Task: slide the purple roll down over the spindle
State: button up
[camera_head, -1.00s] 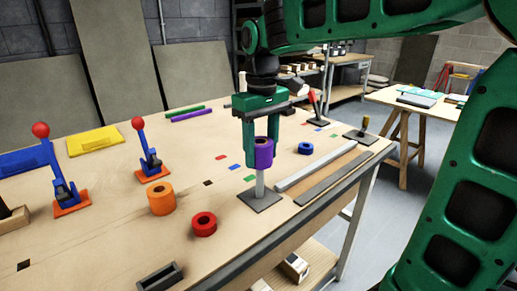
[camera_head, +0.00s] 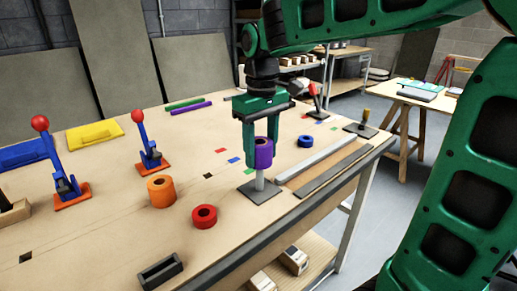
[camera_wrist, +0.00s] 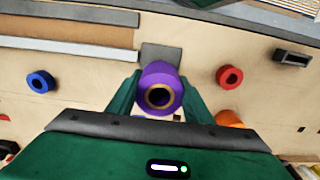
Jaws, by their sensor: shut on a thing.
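The purple roll (camera_head: 263,153) is held between the fingers of my green gripper (camera_head: 261,146), directly above the square grey base plate (camera_head: 268,196). The grey spindle (camera_head: 259,182) stands upright on that plate, and its lower part shows below the roll. The spindle's top is hidden by the roll, so I cannot tell how far it reaches inside. In the wrist view the roll (camera_wrist: 161,81) sits between the fingers with its tan-rimmed hole towards me; the hole looks dark. The plate (camera_wrist: 161,54) shows behind it.
An orange roll (camera_head: 161,191) and a red roll (camera_head: 204,216) stand to the left of the plate. A blue roll (camera_head: 305,141) stands behind it to the right. Long grey bars (camera_head: 322,158) lie close on the right. A dark tray (camera_head: 160,271) is at the front.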

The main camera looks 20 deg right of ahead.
aim_at(261, 189)
jog(key=shift+f, duration=4.15)
jog(key=o, duration=1.2)
jog(key=shift+w+r, duration=0.1)
jog(key=shift+r, duration=0.25)
notch_tip(261, 189, up, 10)
